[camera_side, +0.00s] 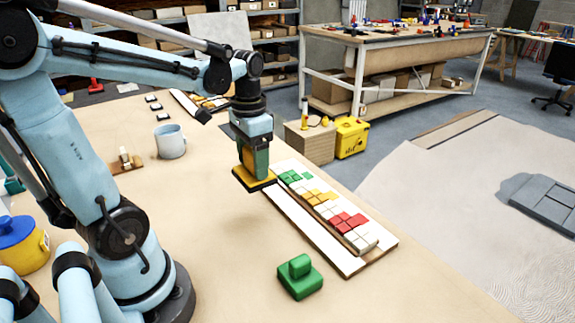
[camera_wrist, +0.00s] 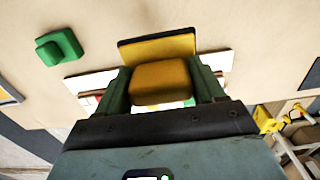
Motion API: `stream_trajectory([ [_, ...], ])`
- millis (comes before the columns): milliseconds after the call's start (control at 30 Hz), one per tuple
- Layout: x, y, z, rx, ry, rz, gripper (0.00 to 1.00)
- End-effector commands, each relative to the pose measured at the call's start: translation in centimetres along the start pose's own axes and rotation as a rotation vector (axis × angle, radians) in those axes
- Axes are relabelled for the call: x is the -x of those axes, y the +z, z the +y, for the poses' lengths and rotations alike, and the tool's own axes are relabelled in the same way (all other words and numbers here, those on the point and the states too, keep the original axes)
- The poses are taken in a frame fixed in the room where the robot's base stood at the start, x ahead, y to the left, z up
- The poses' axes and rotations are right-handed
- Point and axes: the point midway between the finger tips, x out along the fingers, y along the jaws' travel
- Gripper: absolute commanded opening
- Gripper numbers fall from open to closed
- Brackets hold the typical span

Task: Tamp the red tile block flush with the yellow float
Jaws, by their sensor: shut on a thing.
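My gripper (camera_side: 255,165) is shut on the yellow float (camera_side: 246,179), a yellow block handle above a flat yellow plate with a dark underside. In the wrist view the float's handle (camera_wrist: 160,82) sits between the two green fingers. The float is at the far-left end of the white mosaic panel (camera_side: 316,232), seemingly above its edge; I cannot tell whether it touches. The red tile block (camera_side: 347,220) lies on the panel toward its near end, apart from the float. Whether it sits proud is too small to tell. In the wrist view the float and fingers mostly hide the panel.
A green float-shaped block (camera_side: 300,278) stands on the table in front of the panel. Green (camera_side: 293,177), yellow (camera_side: 318,196) and white tile blocks share the panel. The table left of the green block is clear.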

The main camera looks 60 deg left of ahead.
Motion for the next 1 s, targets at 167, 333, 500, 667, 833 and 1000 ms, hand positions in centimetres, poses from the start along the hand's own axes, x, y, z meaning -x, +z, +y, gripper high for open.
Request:
stream_trajectory([
  [167, 0.1, -0.8, 0.6, -0.040, 0.000, 0.000, 0.44],
  [333, 0.5, -4.5, 3.4, -0.226, 0.000, 0.000, 0.44],
  [500, 0.6, -8.9, 8.4, -0.481, 0.000, 0.000, 0.44],
  [667, 0.3, -11.5, 12.8, -0.666, 0.000, 0.000, 0.44],
  [833, 0.1, -12.7, 15.4, -0.768, 0.000, 0.000, 0.44],
  [1000, -0.5, -12.9, 15.9, -0.790, 0.000, 0.000, 0.44],
])
